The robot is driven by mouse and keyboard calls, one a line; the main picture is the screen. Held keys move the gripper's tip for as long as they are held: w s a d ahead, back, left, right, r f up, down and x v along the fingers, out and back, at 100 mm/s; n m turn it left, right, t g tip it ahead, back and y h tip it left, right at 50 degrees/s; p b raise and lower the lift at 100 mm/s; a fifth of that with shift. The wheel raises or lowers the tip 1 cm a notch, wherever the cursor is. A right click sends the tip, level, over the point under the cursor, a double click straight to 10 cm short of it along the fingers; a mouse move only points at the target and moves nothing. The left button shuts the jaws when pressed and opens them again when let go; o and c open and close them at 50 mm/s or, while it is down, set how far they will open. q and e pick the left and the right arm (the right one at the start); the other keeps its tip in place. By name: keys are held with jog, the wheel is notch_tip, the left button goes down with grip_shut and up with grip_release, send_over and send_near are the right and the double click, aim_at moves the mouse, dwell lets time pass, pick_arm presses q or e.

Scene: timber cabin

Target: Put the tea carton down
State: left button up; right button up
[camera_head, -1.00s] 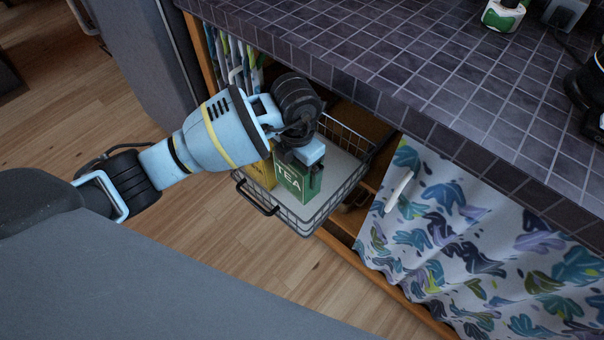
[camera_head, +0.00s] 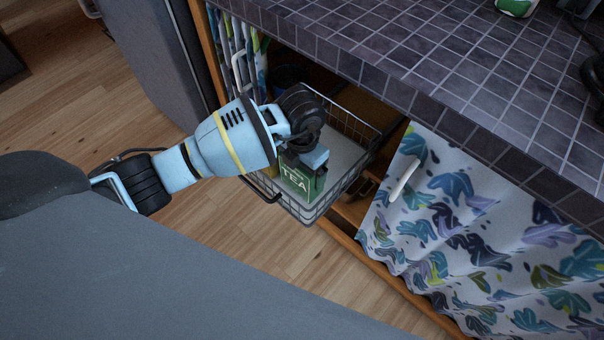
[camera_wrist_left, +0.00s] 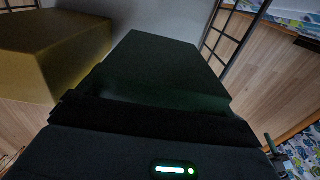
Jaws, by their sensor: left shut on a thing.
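The green tea carton (camera_head: 297,182) is upright inside the pulled-out wire basket (camera_head: 318,212), its TEA label facing the front. My left gripper (camera_head: 312,160) is shut on the carton's upper part from above. The wrist and fingers hide much of the carton's top in the head view. In the left wrist view the carton (camera_wrist_left: 165,62) appears as a dark green block. Whether its base touches the basket floor cannot be told. My right gripper is not in view.
A yellow box (camera_wrist_left: 55,50) stands left of the carton in the wrist view, mostly hidden in the head view. The tiled counter (camera_head: 440,60) overhangs the basket's back. A patterned curtain (camera_head: 480,230) hangs at the right. Pale basket floor (camera_head: 342,155) is bare behind the carton.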

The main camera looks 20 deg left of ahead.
pick_arm(q)
jog(key=shift+f+b, duration=0.3)
jog(key=shift+f, duration=1.5)
jog(key=shift+f, duration=0.15)
jog(key=o, duration=0.7)
jog(key=shift+o, duration=0.2)
jog(key=shift+r, duration=0.25)
notch_tip(320, 180, up, 12)
jog(key=shift+f+p, duration=0.1)
jog(key=shift+p, duration=0.9)
